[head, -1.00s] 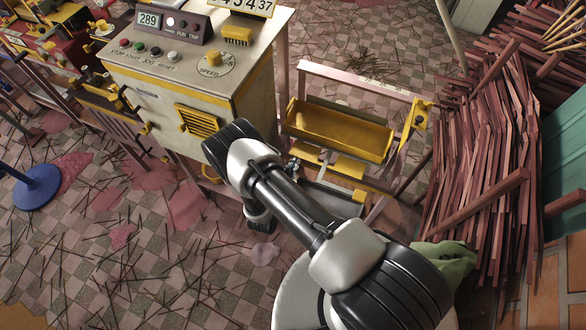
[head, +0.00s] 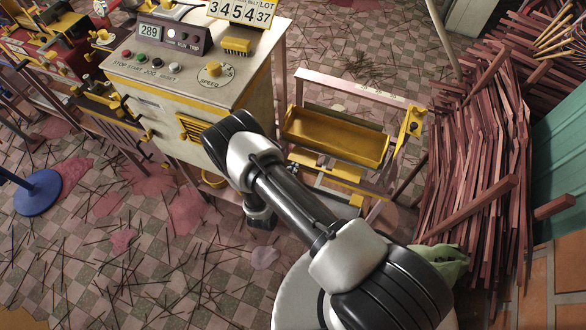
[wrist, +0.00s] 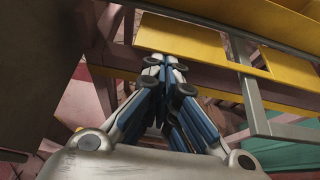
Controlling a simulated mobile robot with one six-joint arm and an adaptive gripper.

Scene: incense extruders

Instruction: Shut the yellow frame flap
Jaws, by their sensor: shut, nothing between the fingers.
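A yellow trough-shaped panel (head: 335,137), which looks like the flap, sits tilted in the pink frame right of the machine. Its inner face shows in the head view; I cannot tell how far it is open. Narrower yellow pieces (head: 328,168) lie just below it. In the wrist view a flat yellow panel (wrist: 190,45) lies just beyond my gripper (wrist: 165,64), with another yellow panel (wrist: 290,68) to its right. My gripper is shut and empty, its fingertips close to the near edge of the flat panel; contact cannot be told.
The beige control machine (head: 190,75) stands left of the frame. The pink frame (head: 350,85) has a right upright with a yellow bracket (head: 415,120). A pile of reddish sticks (head: 475,190) crowds the right. The littered floor (head: 150,270) at lower left is open.

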